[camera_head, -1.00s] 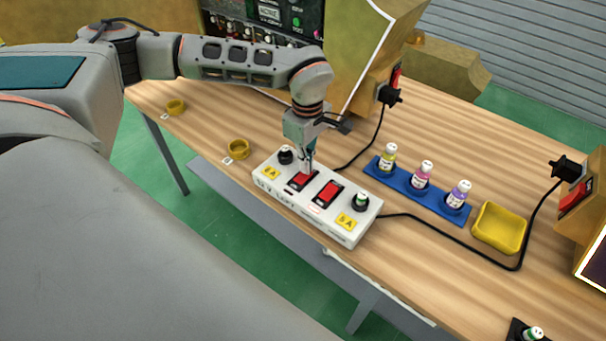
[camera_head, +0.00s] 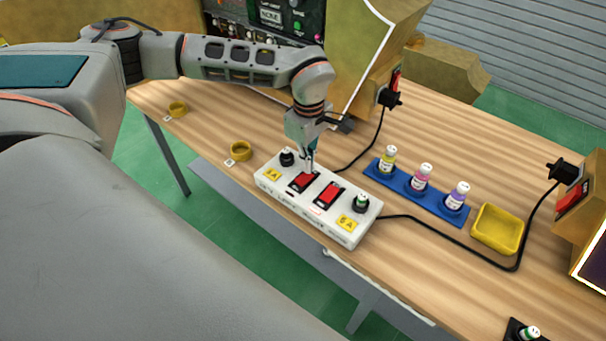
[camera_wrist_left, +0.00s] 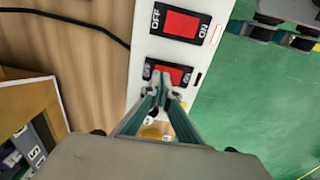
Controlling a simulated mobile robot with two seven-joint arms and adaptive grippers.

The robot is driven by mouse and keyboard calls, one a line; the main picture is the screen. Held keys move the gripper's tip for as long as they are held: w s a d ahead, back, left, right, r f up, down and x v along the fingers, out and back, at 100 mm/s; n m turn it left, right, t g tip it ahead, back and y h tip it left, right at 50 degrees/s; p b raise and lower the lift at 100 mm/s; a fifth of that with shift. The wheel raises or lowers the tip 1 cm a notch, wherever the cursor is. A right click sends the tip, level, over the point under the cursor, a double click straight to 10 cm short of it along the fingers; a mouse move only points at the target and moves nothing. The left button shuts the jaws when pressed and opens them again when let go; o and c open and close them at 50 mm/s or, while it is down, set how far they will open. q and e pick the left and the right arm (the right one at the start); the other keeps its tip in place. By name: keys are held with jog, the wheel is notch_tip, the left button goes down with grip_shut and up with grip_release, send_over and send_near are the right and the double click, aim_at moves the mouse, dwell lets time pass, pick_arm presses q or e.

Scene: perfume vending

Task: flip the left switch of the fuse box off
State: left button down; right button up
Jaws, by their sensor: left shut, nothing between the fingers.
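The white fuse box (camera_head: 283,198) sits on the wooden table with two red rocker switches. The left switch (camera_head: 303,182) is nearer my arm; the right switch (camera_head: 327,195) is beside it. My left gripper (camera_head: 311,170) points down, shut and empty, with its tips at the back edge of the left switch. In the left wrist view the gripper's tips (camera_wrist_left: 163,88) overlap the left switch (camera_wrist_left: 176,75), partly hiding it and its labels. The right switch (camera_wrist_left: 181,23) shows OFF and ON labels there. I cannot tell whether the tips touch the switch. My right gripper is out of view.
Black knobs stand at both ends of the fuse box, and black cables run from it to the machines. A blue rack (camera_head: 437,201) with three bottles and a yellow tray (camera_head: 498,229) lie to the right. A yellow ring (camera_head: 240,151) lies to the left.

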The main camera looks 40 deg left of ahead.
aim_at(307, 175)
pick_arm(q)
jog(key=shift+r+p, duration=0.45)
jog(key=shift+r, duration=0.3)
jog(key=shift+r+p, duration=0.45)
jog(key=shift+r, duration=0.1)
jog(key=shift+r+p, duration=1.3)
jog(key=shift+r, duration=0.1)
jog(key=shift+s+f, duration=0.1)
